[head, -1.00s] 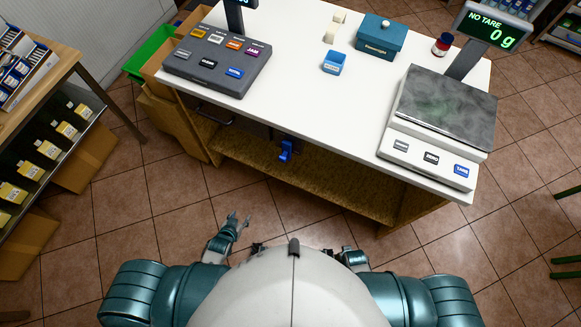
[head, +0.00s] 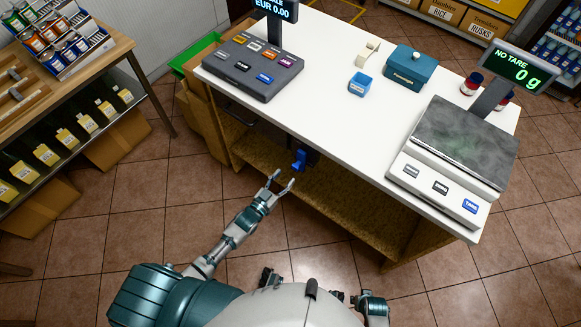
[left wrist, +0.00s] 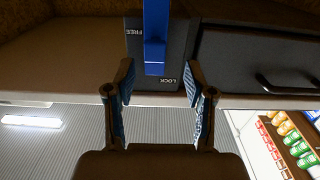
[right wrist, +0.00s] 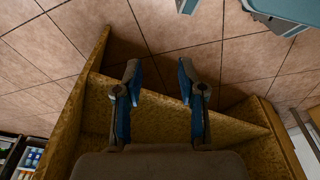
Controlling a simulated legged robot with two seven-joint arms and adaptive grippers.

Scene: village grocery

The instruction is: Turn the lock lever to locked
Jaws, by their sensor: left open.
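The blue lock lever (head: 300,160) hangs below the front edge of the white counter. My right gripper (right wrist: 159,85) is open and empty, facing the wooden shelf under the counter.
A dark drawer (left wrist: 255,60) with a bar handle is beside the lock plate. The counter (head: 340,105) carries a scale (head: 462,140), a keypad (head: 250,68) and a blue-green box (head: 411,68). A shelf of bottles (head: 60,145) stands left. The floor in front is clear.

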